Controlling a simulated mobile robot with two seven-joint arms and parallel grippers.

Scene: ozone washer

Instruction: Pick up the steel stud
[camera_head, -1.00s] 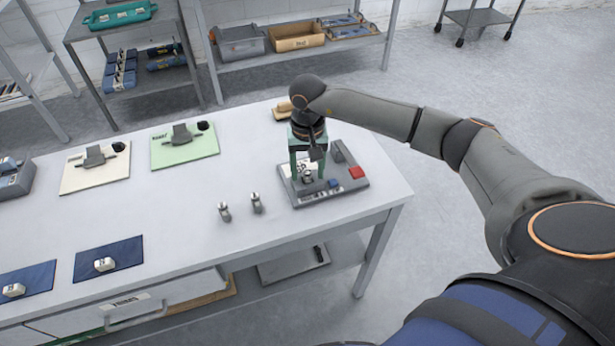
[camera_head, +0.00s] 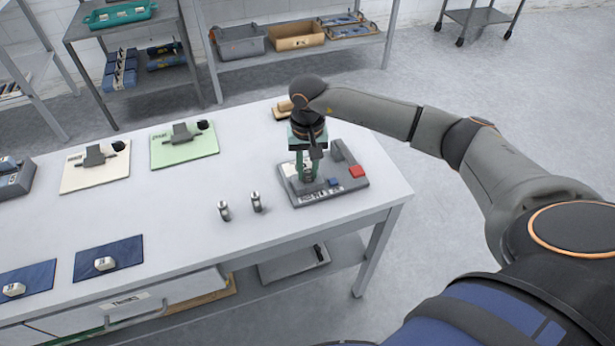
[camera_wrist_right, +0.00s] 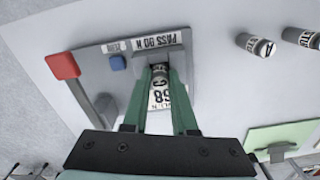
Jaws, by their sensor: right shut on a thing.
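In the right wrist view, the right gripper's fingertips (camera_wrist_right: 160,78) touch the stud from both sides. Two similar metal studs stand on the table left of the device, a left one (camera_head: 224,210) and a right one (camera_head: 256,202). I cannot tell from their labels which is steel. My left gripper is not in view.
A green board (camera_head: 184,152) and a cream board (camera_head: 95,172) lie to the left, and blue mats (camera_head: 108,260) nearer the front. The table's front middle is clear.

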